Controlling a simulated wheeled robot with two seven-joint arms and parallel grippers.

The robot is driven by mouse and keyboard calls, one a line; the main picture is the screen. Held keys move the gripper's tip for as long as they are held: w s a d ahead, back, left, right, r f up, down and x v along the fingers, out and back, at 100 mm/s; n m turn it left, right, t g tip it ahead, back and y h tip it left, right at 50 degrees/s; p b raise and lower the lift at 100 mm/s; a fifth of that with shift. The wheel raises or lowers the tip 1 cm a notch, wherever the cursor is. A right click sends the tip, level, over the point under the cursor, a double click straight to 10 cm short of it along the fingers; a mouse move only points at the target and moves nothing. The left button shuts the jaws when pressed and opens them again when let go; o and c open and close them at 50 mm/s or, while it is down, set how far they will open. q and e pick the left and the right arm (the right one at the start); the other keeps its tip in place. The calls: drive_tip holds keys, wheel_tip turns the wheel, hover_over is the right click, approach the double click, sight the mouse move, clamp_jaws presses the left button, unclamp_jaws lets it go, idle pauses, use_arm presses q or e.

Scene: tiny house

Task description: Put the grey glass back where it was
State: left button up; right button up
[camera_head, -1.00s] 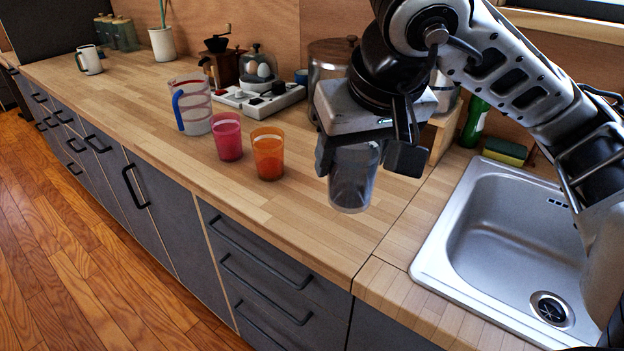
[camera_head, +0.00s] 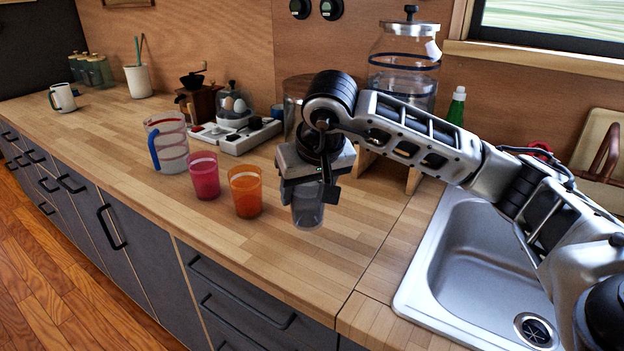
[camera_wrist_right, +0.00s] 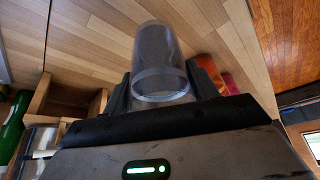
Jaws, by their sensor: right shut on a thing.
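The grey glass (camera_head: 307,210) is see-through and upright, held in my right gripper (camera_head: 308,192) over the wooden counter, to the right of the orange glass (camera_head: 246,192). I cannot tell whether its base touches the counter. In the right wrist view the glass (camera_wrist_right: 160,60) sits between the two fingers of my right gripper (camera_wrist_right: 165,88). The pink glass (camera_head: 204,176) stands left of the orange one. My left gripper is not in view.
A striped jug (camera_head: 170,145) with a blue handle stands behind the pink glass. The sink (camera_head: 475,262) is at the right, and a wooden stand with a jar (camera_head: 404,65) stands behind my arm. The counter front (camera_head: 285,262) is clear.

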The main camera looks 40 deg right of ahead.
sight(306, 204)
drive_tip(key=shift+w+d+f, duration=0.15)
drive_tip(key=shift+w+f, duration=0.2)
drive_tip(key=shift+f, duration=0.1)
drive_tip(key=shift+w+f+p, duration=0.15)
drive_tip(key=shift+f+p, duration=0.2)
drive_tip(key=shift+f, duration=1.3)
drive_tip(key=shift+f, duration=0.15)
drive_tip(key=o, duration=1.3)
drive_tip(key=shift+r, duration=0.2)
drive_tip(key=v, duration=1.2)
drive_tip(key=shift+f, duration=0.1)
